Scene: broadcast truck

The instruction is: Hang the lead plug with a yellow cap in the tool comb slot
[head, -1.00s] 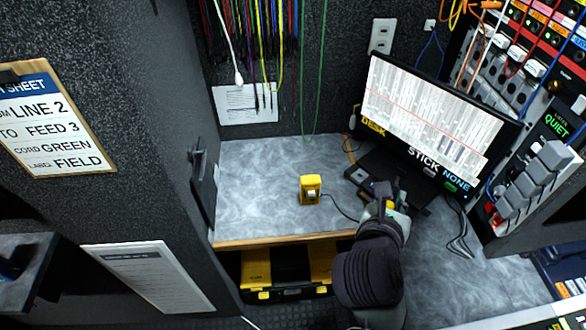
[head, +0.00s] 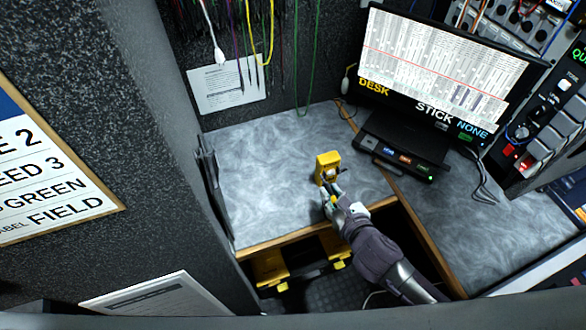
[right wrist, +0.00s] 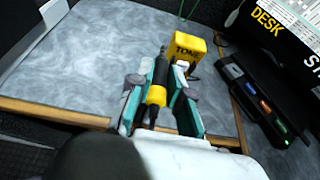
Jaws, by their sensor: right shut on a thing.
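The lead plug (right wrist: 157,88), a slim black body with a yellow cap, lies between the fingers of my right gripper (right wrist: 164,74) in the right wrist view. My right gripper is shut on it. In the head view my right gripper (head: 332,194) is over the front part of the grey desk, just in front of a yellow tester box; the plug there is mostly hidden by the fingers. I cannot make out the tool comb or its slot in either view. My left gripper is not in view.
The yellow box (head: 327,164), marked TONE, stands on the desk (head: 265,165). Coloured leads (head: 255,45) hang on the back wall above a paper sheet (head: 228,88). A monitor (head: 435,70) and a button strip (head: 400,158) stand right. The left desk area is clear.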

